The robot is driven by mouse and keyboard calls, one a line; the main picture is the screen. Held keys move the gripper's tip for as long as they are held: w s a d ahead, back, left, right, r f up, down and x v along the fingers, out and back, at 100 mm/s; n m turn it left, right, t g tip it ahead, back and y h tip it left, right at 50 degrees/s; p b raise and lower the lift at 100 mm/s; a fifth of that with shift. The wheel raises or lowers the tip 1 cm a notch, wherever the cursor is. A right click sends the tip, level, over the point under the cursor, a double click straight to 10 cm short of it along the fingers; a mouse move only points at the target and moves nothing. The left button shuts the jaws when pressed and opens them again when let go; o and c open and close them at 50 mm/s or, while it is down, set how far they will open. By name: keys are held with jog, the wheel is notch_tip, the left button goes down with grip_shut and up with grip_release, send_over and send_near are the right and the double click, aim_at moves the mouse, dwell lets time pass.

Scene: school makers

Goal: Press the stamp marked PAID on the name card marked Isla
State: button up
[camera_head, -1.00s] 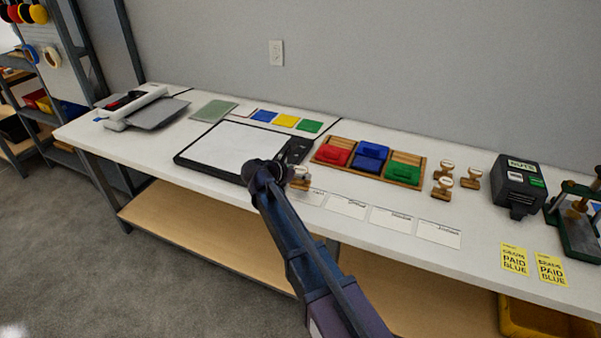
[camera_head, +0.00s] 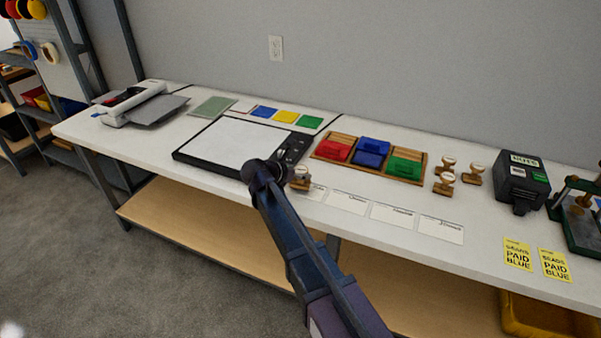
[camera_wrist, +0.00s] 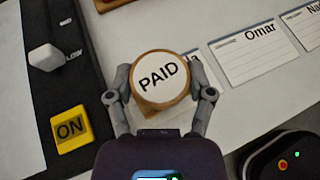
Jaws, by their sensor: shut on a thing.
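The PAID stamp (camera_wrist: 159,77) is round and wooden with a white top marked PAID. My gripper (camera_wrist: 160,92) is shut on it in the wrist view, one finger on each side. In the head view the stamp (camera_head: 300,179) shows at the end of my arm, over the leftmost name card (camera_head: 316,192). In the wrist view only a sliver of that card (camera_wrist: 196,66) shows, with the end of a name, "la". Whether the stamp touches the card I cannot tell.
Three more cards lie in a row to the right, the nearest marked Omar (camera_wrist: 250,53). A black-framed machine (camera_head: 228,145) with an ON switch (camera_wrist: 69,128) is at left. Ink pads sit in a wooden tray (camera_head: 424,176) behind. More stamps (camera_head: 443,183) stand further right.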

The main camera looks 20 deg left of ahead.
jog(key=shift+f+b, duration=0.7)
dwell(1.1)
jog(key=shift+r, duration=0.15)
dwell(0.4)
jog(key=shift+r+p, duration=2.4)
jog(key=shift+p, duration=0.15)
